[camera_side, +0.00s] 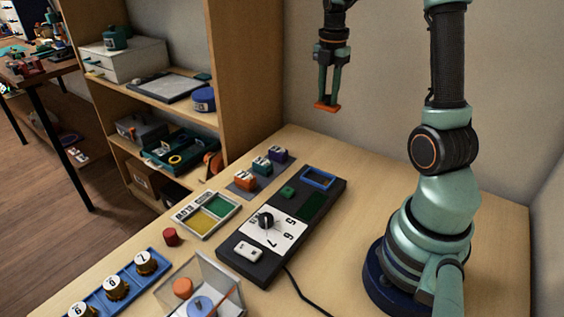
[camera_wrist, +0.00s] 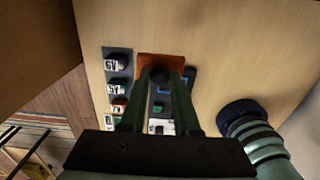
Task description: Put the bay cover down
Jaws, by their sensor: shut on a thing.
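The bay cover (camera_side: 326,106) is a flat orange piece held at the fingertips of my gripper (camera_side: 328,97), high above the back of the table. It also shows in the wrist view (camera_wrist: 150,62), with a dark knob between the two fingers (camera_wrist: 160,76). My gripper is shut on the cover. The dark control box (camera_side: 262,262) lies on the table below and to the left, with a blue-framed bay (camera_side: 318,171) at its far end, a green panel, a small green block and a numbered dial. In the wrist view the cover and fingers hide part of the box.
A grey strip with coloured blocks (camera_side: 262,166) lies left of the box. A two-part tray (camera_side: 206,207), a red cylinder (camera_side: 170,236), a clear-walled bin (camera_side: 208,272) and a blue rack (camera_side: 130,276) stand nearer. The table's back right is bare.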

